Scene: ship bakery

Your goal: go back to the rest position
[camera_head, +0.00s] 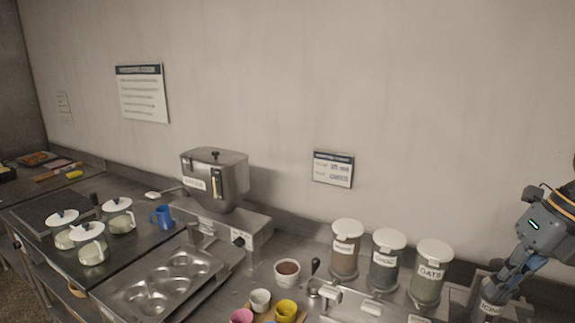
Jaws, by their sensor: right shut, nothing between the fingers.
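My right gripper (499,287) is at the right edge, pointing down and to the left from its blue-grey arm. Its fingers are shut with nothing between them. Its tips are at the labelled container (489,308) at the lower right and partly overlap it in the picture. I cannot tell whether they touch it. My left gripper does not show.
Lidded canisters (433,270) line the wall left of my gripper. A brown-filled cup (287,274) and small coloured cups (286,311) stand on the counter. A metal dispenser (215,178), moulded tray (160,283), blue mug (162,217) and lidded pots (89,243) are farther left.

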